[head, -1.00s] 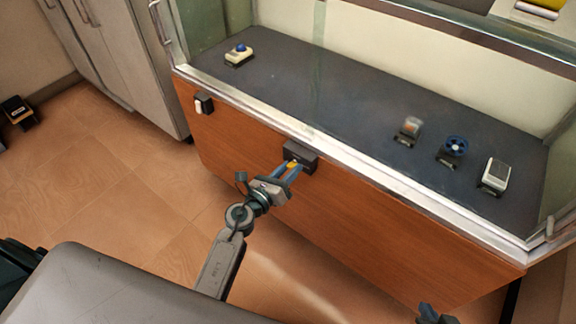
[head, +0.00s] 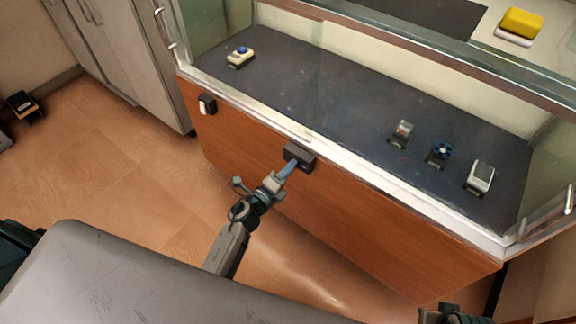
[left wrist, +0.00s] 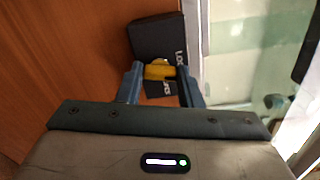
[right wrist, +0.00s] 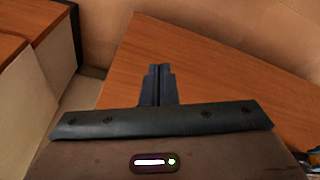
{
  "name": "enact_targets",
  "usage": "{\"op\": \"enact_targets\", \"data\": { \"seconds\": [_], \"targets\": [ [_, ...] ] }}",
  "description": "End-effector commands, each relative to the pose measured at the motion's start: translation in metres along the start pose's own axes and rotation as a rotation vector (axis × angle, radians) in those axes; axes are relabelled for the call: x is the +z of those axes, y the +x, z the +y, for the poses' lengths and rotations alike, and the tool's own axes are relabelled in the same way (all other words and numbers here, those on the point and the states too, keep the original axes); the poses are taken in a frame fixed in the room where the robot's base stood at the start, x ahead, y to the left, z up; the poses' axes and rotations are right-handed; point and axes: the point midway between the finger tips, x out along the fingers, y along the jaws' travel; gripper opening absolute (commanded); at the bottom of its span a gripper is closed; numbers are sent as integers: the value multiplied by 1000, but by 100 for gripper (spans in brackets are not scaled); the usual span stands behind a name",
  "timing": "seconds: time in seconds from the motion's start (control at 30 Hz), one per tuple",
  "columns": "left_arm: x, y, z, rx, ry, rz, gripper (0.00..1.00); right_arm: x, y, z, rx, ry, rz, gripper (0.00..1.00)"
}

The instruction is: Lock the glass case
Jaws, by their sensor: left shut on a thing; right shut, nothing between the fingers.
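The glass case (head: 370,185) has a wooden front, a metal rim and glass panes above a dark display floor. A small black lock box (head: 300,153) sits on the front just under the rim. It also shows in the left wrist view (left wrist: 158,38), with partly covered white lettering. My left gripper (head: 288,168) is at the lock box. Its blue fingers (left wrist: 162,78) are shut on a yellow key or knob (left wrist: 158,71) against the box face. My right gripper (right wrist: 159,72) is shut and empty, with the wooden panel behind its fingertips.
Several small exhibits, including a blue wheel (head: 440,152) and a white device (head: 480,176), stand inside the case. A black-and-white switch-like box (head: 207,104) is on the front at left. Grey cabinets (head: 125,55) stand left. Tiled floor (head: 130,170) is open at left.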

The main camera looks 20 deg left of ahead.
Motion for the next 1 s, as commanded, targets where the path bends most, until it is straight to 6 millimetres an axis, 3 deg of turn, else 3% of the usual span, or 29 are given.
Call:
{"op": "enact_targets", "data": {
  "seconds": [0.2,0.4,0.63,1.0],
  "targets": [
    [1,0,-2,1,-143,0,10,8,41,0,-4,6,-33,0],
    [1,0,-1,1,-232,-1,10,15,67,0,-5,9,-49,0],
    [0,0,0,1,-276,0,10,21,80,0,-6,10,-58,0],
    [0,0,0,1,-284,0,10,21,82,-1,-6,11,-57,0]
  ]
}}
